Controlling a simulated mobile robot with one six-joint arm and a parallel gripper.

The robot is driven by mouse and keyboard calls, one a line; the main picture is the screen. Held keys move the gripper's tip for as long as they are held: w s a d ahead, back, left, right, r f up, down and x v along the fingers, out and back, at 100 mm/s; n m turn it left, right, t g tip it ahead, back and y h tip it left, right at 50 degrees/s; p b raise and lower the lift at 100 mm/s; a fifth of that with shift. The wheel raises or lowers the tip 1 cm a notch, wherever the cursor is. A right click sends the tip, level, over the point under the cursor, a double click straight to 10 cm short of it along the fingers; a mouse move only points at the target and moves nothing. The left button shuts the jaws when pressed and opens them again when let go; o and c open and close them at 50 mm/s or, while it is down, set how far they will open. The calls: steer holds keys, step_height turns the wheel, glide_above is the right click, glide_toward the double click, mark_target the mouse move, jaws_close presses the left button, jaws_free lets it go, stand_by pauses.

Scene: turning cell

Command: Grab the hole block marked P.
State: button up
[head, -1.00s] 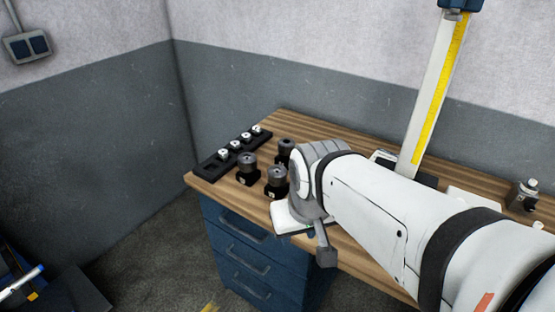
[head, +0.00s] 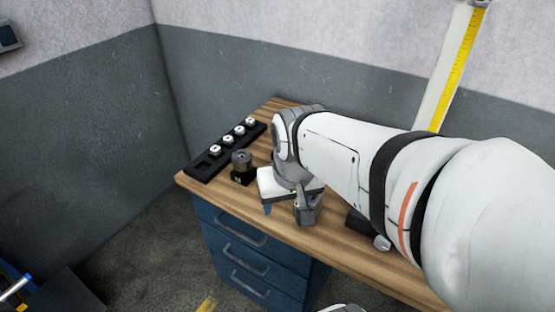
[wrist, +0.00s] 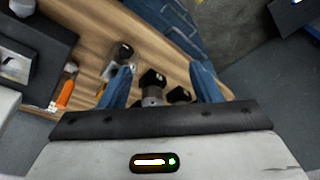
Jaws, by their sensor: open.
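A black hole block with a round grey gauge on top (head: 242,165) stands near the table's left end in the head view; its marking is too small to read. My gripper (wrist: 160,70) is open in the wrist view, with blue fingers spread apart. Between and below the fingers are a dark block with a grey cylinder (wrist: 152,96) and a smaller dark block (wrist: 178,94). Another dark block (wrist: 123,52) lies near the left finger. No letter P can be read. In the head view my arm hides the other blocks.
A black rack (head: 207,166) with several white-topped pieces lies along the table's left edge. The wooden table (head: 345,250) has blue drawers (head: 245,255) below. An orange-handled tool (wrist: 66,92) lies left in the wrist view. A tall yellow-scaled post (head: 450,75) stands behind.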

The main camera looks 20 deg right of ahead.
mark_target(316, 202)
steer(key=o, duration=0.5)
steer(key=w+d+f+m, duration=0.1)
steer(key=w, duration=0.1)
steer(key=w+d+f+m+g+p, duration=0.1)
steer(key=w+d+m, duration=0.1)
steer(key=w+d+f+m, duration=0.1)
steer(key=w+d, duration=0.1)
steer(key=shift+w+d+m+g+p, duration=0.2)
steer(key=shift+w+m+g+p, duration=0.1)
steer(key=shift+w, duration=0.05)
steer(key=shift+c, duration=0.2)
steer(key=shift+o, duration=0.4)
steer(key=w+d+f+m+g+p, duration=0.1)
steer(key=w+d+f+m, duration=0.3)
steer(key=d+f, duration=0.1)
steer(key=shift+d+f, duration=0.35)
steer(key=shift+d, duration=0.25)
steer(key=shift+m, duration=0.3)
steer(key=shift+w+f+p, duration=0.15)
steer(key=shift+f+p, duration=0.4)
steer(key=shift+f, duration=1.45)
steer(key=shift+w+f+p, duration=0.1)
steer(key=shift+f+p, duration=0.4)
steer(key=shift+f, duration=1.5)
